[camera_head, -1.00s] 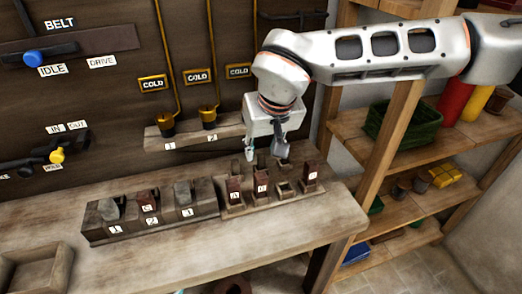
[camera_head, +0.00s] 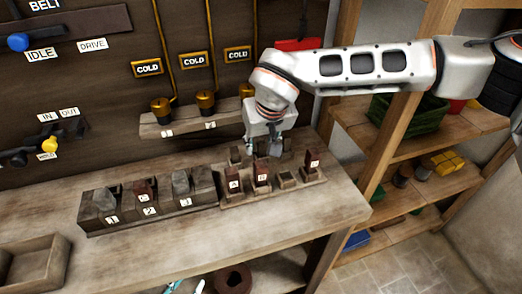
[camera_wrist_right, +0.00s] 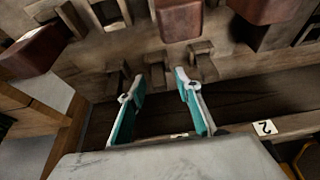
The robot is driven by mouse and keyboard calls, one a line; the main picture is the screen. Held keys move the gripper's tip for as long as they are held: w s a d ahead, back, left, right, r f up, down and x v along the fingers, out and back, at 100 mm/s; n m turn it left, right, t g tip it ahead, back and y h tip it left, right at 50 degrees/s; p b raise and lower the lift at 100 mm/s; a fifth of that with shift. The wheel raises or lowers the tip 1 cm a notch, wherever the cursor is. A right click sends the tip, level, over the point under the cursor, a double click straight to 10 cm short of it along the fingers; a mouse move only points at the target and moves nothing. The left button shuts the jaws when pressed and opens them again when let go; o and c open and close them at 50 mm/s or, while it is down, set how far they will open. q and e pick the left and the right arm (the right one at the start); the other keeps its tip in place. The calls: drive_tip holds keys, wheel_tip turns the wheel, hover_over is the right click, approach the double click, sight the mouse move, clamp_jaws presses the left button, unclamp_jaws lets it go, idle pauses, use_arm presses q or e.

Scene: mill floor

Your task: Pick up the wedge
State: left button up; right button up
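A wooden rack (camera_head: 250,196) on the bench holds dark red lettered blocks, with small brown wooden pieces behind them. One small piece (camera_wrist_right: 157,72) lies between and just beyond the fingers in the right wrist view. I cannot tell for certain which piece is the wedge. My right gripper (camera_head: 262,150) is low over the back of the rack. Its teal fingers (camera_wrist_right: 160,90) are apart, with nothing visibly held. My left gripper (camera_head: 186,287) shows only as fingertips at the bottom edge, apart, below the bench front.
A numbered holder (camera_head: 150,217) with grey blocks and a red block stands left of the rack. A wall ledge (camera_head: 190,125) with pipe fittings is close behind. An open wooden tray (camera_head: 35,265) lies at bottom left. Shelves (camera_head: 400,140) stand at right. The bench front is clear.

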drive_tip(key=c, duration=0.8)
drive_tip(key=shift+c, duration=0.2)
drive_tip(key=shift+r, duration=0.15)
